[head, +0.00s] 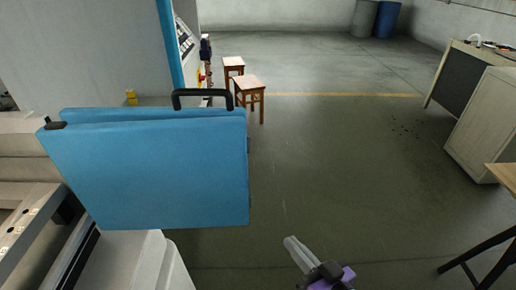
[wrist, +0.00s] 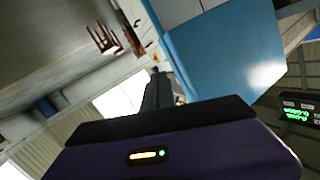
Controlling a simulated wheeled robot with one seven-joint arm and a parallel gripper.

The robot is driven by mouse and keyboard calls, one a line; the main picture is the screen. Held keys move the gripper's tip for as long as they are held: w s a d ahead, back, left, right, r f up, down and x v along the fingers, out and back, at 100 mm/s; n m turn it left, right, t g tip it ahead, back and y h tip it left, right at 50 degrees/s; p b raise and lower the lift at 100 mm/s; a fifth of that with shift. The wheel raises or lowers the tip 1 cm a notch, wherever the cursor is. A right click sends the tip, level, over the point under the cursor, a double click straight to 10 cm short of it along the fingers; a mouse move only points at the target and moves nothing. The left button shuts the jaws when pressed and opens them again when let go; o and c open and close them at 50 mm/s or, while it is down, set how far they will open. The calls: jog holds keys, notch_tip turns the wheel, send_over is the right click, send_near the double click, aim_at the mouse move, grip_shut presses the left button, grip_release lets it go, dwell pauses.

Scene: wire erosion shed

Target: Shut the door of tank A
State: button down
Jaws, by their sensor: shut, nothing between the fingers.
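A blue door panel (head: 160,175) with a black handle (head: 201,93) on its top edge stands out from the machine at the left in the head view. A bench-like machine bed lies behind and left of it. My gripper (head: 289,241) is low in the head view, to the right of the door and apart from it. Its fingers are shut and empty. In the wrist view my gripper (wrist: 158,76) points up the picture, with a blue panel (wrist: 220,55) to its right. No tank label is readable, so I cannot tell which tank this is.
Two wooden stools (head: 249,88) stand on the floor beyond the door. A grey cabinet (head: 483,125) and a wooden table (head: 504,178) stand at the right. Drums (head: 385,19) are at the back. The middle floor is clear.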

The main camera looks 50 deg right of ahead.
jog(key=w+d+r+m+p, duration=0.2)
jog(key=w+d+m, duration=0.2)
jog(key=d, duration=0.5)
jog(key=w+d+r+m+p, duration=0.15)
jog(key=w+d+m, duration=0.3)
jog(key=d, duration=0.45)
notch_tip(320, 180, up, 7)
jog(key=w+d+t+y, duration=0.2)
jog(key=w+y, duration=0.1)
jog(key=y, duration=0.2)
jog(key=w+a+r+y+p, duration=0.1)
jog(key=w+a+y+p, duration=0.1)
jog(key=a, duration=0.3)
jog(key=w+a+r+n+y+p, duration=0.1)
jog(key=w+a+r+y+p, duration=0.1)
jog(key=w+a+y, duration=0.2)
jog(key=shift+a, duration=1.05)
jog(key=shift+s+a+r, duration=0.1)
